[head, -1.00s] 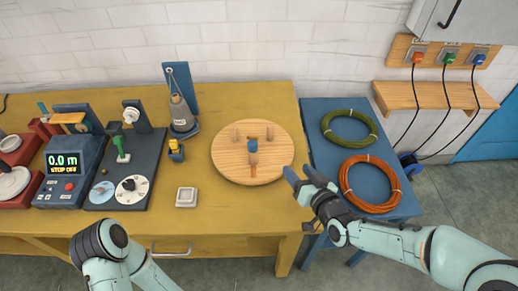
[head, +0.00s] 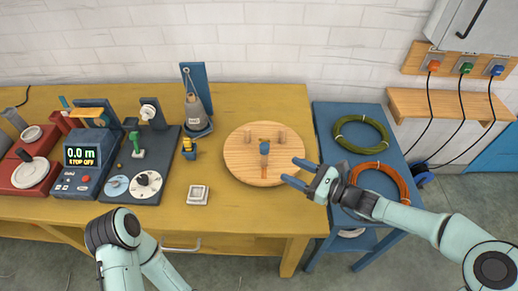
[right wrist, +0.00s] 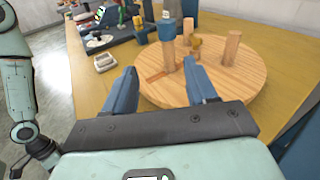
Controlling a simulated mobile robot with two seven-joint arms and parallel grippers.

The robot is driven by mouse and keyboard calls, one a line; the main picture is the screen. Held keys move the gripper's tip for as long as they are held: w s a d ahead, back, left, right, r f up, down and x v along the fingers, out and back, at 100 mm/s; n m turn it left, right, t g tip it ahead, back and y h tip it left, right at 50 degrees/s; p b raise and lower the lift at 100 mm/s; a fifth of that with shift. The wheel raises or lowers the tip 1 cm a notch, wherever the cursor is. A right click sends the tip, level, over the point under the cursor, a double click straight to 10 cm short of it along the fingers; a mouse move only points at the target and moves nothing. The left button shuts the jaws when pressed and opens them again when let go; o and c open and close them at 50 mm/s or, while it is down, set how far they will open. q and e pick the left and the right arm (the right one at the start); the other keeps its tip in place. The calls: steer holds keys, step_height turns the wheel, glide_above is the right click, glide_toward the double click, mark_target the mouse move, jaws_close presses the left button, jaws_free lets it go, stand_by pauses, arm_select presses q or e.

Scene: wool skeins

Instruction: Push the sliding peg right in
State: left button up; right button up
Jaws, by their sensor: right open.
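The sliding peg (head: 264,149) is wooden with a blue cap and stands upright near the middle of the round wooden board (head: 238,165). A darker slot (head: 264,171) runs from it towards the board's front edge. My right gripper (head: 290,171) is open and empty at the board's right front edge, fingers pointing left. In the right wrist view the peg (right wrist: 168,56) stands beyond the fingertips, lined up with the gap between them, with no contact visible. Two plain wooden pegs (head: 247,135) (head: 282,136) stand behind it. My left gripper is not in view.
A white square dish (head: 198,195) and a grey weight on a blue stand (head: 198,112) are left of the board. A blue side table (head: 330,125) with green (head: 361,133) and orange (head: 380,180) coils is on the right. The yellow table in front of the board is clear.

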mark_target(264, 156)
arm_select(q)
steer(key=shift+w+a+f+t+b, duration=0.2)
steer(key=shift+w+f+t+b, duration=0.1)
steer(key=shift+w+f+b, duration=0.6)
arm_select(e)
steer(key=shift+m+t, duration=0.4)
steer(key=shift+m, duration=0.1)
steer(key=x, duration=0.4)
steer(key=r+x, duration=0.1)
steer(key=x, duration=0.8)
steer(key=shift+w+r, duration=0.2)
steer(key=shift+w, duration=0.3)
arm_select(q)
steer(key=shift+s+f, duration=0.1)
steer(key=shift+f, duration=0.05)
arm_select(e)
jaws_close()
steer(key=shift+w+d+r, duration=0.1)
steer(key=w+p, duration=0.1)
steer(key=w, duration=0.1)
steer(key=shift+w, duration=0.4)
steer(key=shift+s, duration=0.2)
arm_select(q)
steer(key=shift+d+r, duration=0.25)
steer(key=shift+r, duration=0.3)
arm_select(e)
jaws_free()
